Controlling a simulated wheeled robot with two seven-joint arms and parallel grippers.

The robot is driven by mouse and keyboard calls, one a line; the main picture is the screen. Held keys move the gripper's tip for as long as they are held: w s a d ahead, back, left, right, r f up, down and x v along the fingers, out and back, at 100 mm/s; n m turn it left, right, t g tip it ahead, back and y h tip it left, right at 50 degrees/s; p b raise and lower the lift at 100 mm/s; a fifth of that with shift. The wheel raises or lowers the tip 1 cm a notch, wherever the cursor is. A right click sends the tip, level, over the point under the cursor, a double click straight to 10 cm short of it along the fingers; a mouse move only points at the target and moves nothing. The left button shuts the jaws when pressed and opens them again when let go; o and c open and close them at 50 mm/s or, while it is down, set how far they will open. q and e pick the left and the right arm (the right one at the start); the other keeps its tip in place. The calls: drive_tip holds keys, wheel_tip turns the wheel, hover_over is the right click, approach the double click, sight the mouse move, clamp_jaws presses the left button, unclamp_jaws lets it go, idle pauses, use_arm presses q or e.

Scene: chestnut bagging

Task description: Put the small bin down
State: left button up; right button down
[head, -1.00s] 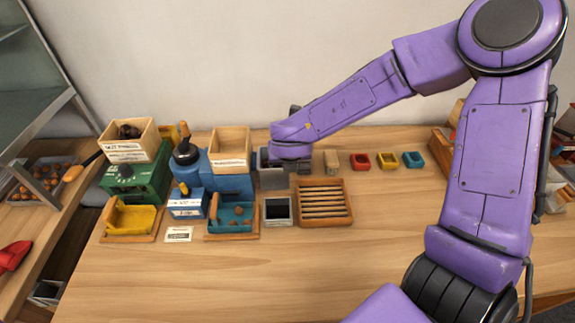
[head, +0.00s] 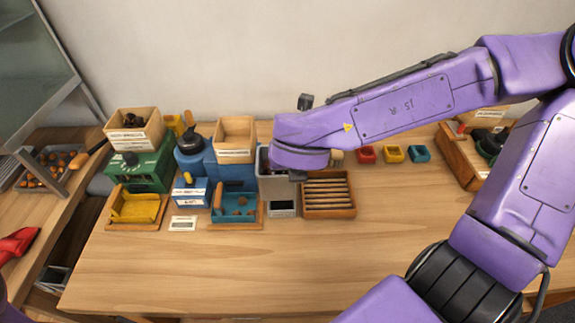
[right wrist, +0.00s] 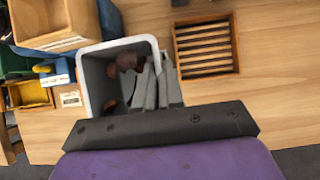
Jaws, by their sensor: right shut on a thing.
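The small grey bin (head: 274,187) is in my right gripper (head: 297,175), just in front of the blue machine. The head view shows its front wall, with my wrist over its right part. In the right wrist view the bin (right wrist: 91,77) has a pale rim, and several brown chestnuts (right wrist: 126,61) lie inside. The grey fingers (right wrist: 156,84) reach over the near right rim, shut on the wall. A small square dark-centred container (head: 282,209) shows directly below the bin in the head view. I cannot tell how far the bin's base is above the table. My left gripper is out of view.
A slatted wooden tray (head: 329,207) stands close at the right. A teal scoop tray (head: 237,213) and the blue machine (head: 230,172) stand at the left. Red (head: 366,155), yellow (head: 393,154) and blue (head: 419,153) cups stand behind. The front table is clear.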

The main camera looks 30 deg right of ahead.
drive_tip(key=w+d+f, duration=0.2)
drive_tip(key=w+f, duration=0.1)
drive_tip(key=f, duration=0.1)
drive_tip(key=w+d+f, duration=0.2)
drive_tip(key=w+f, duration=0.2)
drive_tip(key=w+d+f, duration=0.3)
drive_tip(key=w+f, duration=0.1)
drive_tip(key=shift+f+p, duration=0.15)
drive_tip(key=shift+p, duration=0.15)
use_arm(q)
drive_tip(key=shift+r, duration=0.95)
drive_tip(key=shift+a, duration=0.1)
